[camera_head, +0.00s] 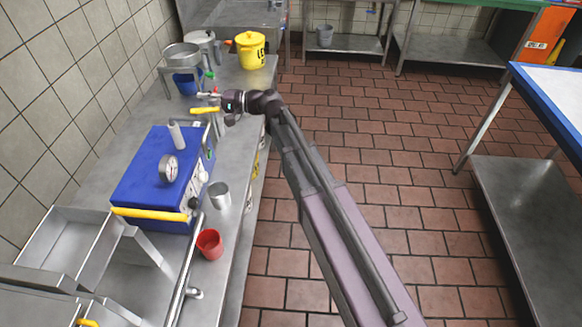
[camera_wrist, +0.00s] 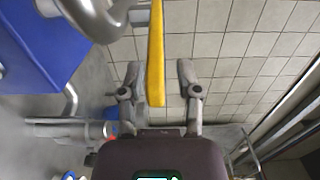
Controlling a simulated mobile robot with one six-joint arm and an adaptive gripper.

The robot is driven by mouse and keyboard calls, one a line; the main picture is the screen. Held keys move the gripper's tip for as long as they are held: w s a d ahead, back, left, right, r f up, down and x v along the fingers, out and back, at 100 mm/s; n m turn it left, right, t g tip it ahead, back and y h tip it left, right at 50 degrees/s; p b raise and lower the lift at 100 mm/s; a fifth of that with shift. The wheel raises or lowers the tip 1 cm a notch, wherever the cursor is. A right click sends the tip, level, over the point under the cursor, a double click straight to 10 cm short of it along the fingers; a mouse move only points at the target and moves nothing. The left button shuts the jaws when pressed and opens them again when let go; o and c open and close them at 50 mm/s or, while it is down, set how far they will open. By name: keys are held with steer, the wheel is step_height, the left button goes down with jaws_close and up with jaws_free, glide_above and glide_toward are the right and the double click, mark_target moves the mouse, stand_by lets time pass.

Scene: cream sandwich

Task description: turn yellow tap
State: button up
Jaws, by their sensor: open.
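A yellow tap handle (camera_head: 205,110) sticks out at the far end of the blue machine (camera_head: 140,180) on the steel counter. My gripper (camera_head: 204,95) is beside this handle, with its fingers pointing left toward the tiled wall. In the wrist view the yellow bar (camera_wrist: 156,45) reaches down between the two open fingers of my gripper (camera_wrist: 158,68), nearer the left finger. I see a gap on both sides, so the fingers are not closed on it. A second yellow handle (camera_head: 150,213) is on the near side of the blue machine.
A pressure gauge (camera_head: 169,168) stands on the blue machine. A metal cup (camera_head: 220,196) and red cup (camera_head: 209,244) stand near the counter's front edge. A yellow pot (camera_head: 250,50), steel pot (camera_head: 182,55) and blue container (camera_head: 187,83) are beyond my gripper. The tiled floor (camera_head: 350,180) is clear.

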steer(key=w+d+n+g, duration=0.45)
steer(key=d+g, duration=0.25)
steer(key=d, duration=0.4)
steer(key=s+d+f+m+t+h+b, duration=0.1)
steer(key=s+d+f+h+b, duration=0.1)
steer(key=f, duration=0.5)
steer(key=s+d+f+t+h+b, duration=0.2)
steer(key=s+d+f+h+b, duration=0.1)
steer(key=d+f, duration=0.4)
steer(key=s+d+f+m+t+h+b, duration=0.1)
steer(key=s+d+f+h+b, duration=0.1)
steer(key=s+d+f+h, duration=0.2)
steer(key=shift+s+d+f+m+t+h, duration=0.35)
steer(key=shift+s+f, duration=0.45)
steer(key=shift+f, duration=0.85)
steer(key=shift+a, duration=0.1)
